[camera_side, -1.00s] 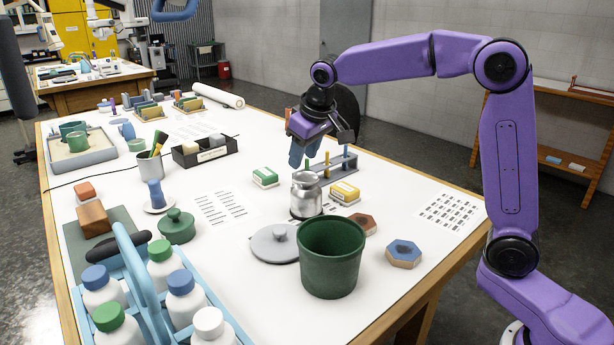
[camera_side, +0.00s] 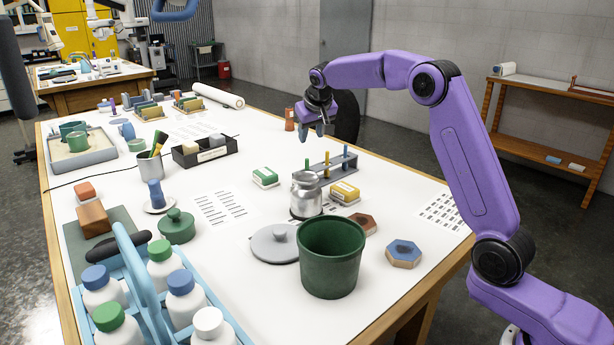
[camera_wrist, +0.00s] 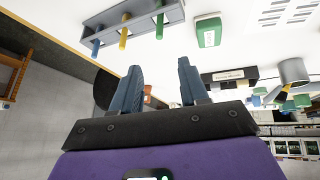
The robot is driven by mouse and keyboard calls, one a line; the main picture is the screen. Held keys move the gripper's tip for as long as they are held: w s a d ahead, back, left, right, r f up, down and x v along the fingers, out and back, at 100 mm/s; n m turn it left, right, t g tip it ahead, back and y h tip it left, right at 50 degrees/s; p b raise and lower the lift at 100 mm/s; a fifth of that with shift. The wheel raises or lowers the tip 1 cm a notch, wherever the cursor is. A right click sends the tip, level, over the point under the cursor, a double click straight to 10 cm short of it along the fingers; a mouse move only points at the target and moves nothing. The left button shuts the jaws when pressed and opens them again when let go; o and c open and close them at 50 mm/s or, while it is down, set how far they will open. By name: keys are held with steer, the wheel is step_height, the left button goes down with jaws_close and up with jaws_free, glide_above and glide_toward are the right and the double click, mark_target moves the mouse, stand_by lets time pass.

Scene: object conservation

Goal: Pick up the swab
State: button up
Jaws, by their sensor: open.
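A grey rack (camera_side: 325,181) stands near the table's far edge, with a green stick (camera_side: 307,163), a yellow stick (camera_side: 327,172) and a blue stick (camera_side: 345,151) upright in it. These look like swabs; I cannot tell which one the task means. My gripper (camera_side: 313,136) is open and empty, above and beyond the rack. Its two blue-grey fingers (camera_wrist: 160,78) are spread apart, touching nothing.
A silver jar (camera_side: 306,196) stands just in front of the rack. A yellow-and-white box (camera_side: 344,193) and a green-and-white box (camera_side: 265,178) sit close by. A dark green bucket (camera_side: 331,265) is nearer the camera. A brown cylinder (camera_side: 289,119) stands behind my gripper.

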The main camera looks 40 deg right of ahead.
glide_above(307, 160)
steer(key=s+a, duration=0.1)
steer(key=s, duration=0.2)
step_height(307, 160, down, 5)
steer(key=shift+a+x, duration=0.15)
steer(key=shift+x, duration=1.25)
steer(key=shift+a+x, duration=0.15)
steer(key=shift+x, duration=1.25)
steer(key=shift+s+f, duration=0.1)
jaws_close()
